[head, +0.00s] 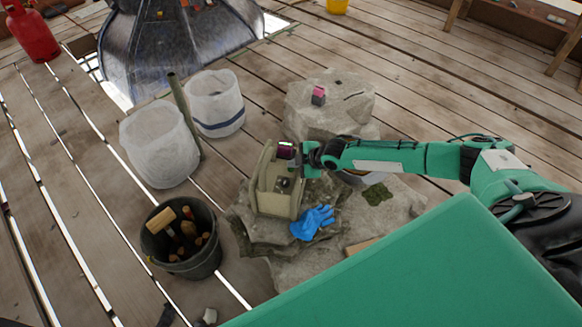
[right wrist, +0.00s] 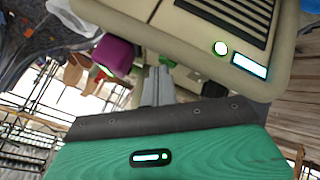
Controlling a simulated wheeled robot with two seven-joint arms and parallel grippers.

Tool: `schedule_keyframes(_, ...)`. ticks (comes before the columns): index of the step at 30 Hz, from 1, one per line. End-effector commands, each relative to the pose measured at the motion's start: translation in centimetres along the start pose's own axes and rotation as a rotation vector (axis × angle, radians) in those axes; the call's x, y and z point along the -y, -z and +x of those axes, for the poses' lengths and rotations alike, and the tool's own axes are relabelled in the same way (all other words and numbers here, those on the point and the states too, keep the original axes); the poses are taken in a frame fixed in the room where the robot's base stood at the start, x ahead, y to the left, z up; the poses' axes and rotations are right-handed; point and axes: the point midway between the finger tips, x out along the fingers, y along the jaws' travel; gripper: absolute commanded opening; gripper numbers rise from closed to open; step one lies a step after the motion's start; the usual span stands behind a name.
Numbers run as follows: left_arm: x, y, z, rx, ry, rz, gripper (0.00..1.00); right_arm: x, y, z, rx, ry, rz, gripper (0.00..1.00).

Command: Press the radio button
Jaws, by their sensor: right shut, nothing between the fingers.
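The radio (head: 268,192) is a beige box standing on a stone slab in the head view. In the right wrist view its beige casing (right wrist: 185,35) fills the top, with a dark grille, a round green-rimmed light (right wrist: 221,48) and a glowing bar. A magenta part (right wrist: 116,55) shows beside the casing; I cannot tell whether it is the button. My right gripper (head: 297,163) is at the radio's upper right edge. Its grey fingers (right wrist: 158,84) are shut and empty, close to the casing; contact cannot be told. My left gripper is not in view.
A blue glove (head: 312,222) lies on the slab before the radio. A dark bucket of tools (head: 183,265) stands left, with two whitish buckets (head: 158,146) (head: 215,101) behind. A stone block (head: 345,110) bears a small pink-and-dark block (head: 318,96). Plank floor is open at the upper right.

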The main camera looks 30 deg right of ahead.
Motion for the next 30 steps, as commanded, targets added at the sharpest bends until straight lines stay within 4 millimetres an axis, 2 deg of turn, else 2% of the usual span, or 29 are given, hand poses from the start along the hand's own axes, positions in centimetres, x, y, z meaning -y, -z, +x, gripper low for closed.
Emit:
schedule_keyframes(25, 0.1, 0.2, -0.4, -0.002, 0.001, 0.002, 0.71, -0.2, 0.3, -0.5, 0.001, 0.002, 0.0, 0.0)
schedule_keyframes(30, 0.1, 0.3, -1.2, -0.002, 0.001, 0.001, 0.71, -0.8, 0.8, -1.2, 0.001, 0.001, 0.0, 0.0)
